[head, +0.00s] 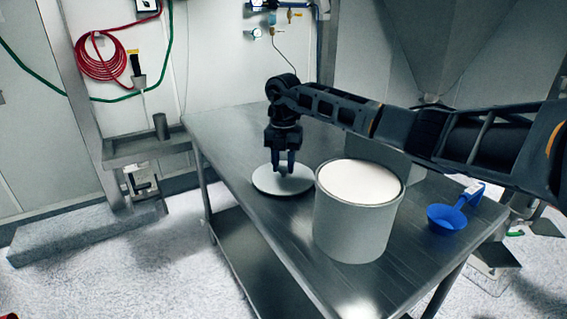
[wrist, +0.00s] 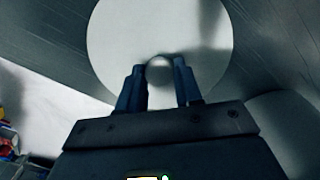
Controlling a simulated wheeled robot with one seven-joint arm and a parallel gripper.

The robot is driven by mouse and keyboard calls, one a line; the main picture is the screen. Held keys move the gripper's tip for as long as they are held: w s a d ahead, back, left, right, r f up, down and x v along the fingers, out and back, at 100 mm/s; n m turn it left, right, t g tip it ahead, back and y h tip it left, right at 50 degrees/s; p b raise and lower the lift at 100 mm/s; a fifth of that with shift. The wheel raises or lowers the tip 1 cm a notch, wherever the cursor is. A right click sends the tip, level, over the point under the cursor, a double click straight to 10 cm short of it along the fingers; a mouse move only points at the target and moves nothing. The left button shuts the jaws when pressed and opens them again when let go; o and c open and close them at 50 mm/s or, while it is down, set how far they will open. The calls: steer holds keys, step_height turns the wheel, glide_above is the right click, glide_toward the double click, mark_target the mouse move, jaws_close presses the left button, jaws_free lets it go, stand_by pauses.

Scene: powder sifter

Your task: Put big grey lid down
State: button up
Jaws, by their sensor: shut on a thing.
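The big grey lid (head: 268,183) is a flat round disc at the left part of the metal table (head: 232,137). It looks level and at or very near the tabletop; I cannot tell whether it touches. My gripper (head: 284,172) points down over it and is shut on its central knob. In the wrist view the lid (wrist: 115,40) fills the upper middle, with the round knob (wrist: 159,66) between the fingertips of my gripper (wrist: 160,80). A big grey bucket (head: 352,228) stands open to the right of the lid, filled with white powder (head: 360,181).
A second grey container (head: 408,172) stands behind the bucket, partly hidden by my arm. A blue scoop (head: 447,217) lies at the table's right end. The table's far left surface is clear. A small metal stand (head: 150,150) is left of the table.

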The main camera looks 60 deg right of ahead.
mark_target(284, 167)
steer(key=shift+f, duration=0.1)
steer(key=o, duration=1)
steer(key=shift+o, duration=0.2)
step_height(284, 167, up, 12)
steer(key=shift+b, duration=0.45)
